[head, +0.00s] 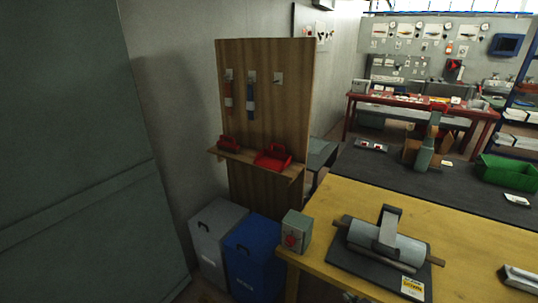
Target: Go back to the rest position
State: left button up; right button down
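Neither of my grippers shows in the head view, and no part of my arms is visible. The view looks over a workshop. A yellow-topped workbench (335,203) stands at the lower right.
A grey box with a red button (296,231) sits on the bench's left corner. Grey (213,232) and blue (256,258) bins stand beside the bench. A large grey-green panel (75,120) fills the left. A dark table (385,180) with a green crate (509,172) lies behind.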

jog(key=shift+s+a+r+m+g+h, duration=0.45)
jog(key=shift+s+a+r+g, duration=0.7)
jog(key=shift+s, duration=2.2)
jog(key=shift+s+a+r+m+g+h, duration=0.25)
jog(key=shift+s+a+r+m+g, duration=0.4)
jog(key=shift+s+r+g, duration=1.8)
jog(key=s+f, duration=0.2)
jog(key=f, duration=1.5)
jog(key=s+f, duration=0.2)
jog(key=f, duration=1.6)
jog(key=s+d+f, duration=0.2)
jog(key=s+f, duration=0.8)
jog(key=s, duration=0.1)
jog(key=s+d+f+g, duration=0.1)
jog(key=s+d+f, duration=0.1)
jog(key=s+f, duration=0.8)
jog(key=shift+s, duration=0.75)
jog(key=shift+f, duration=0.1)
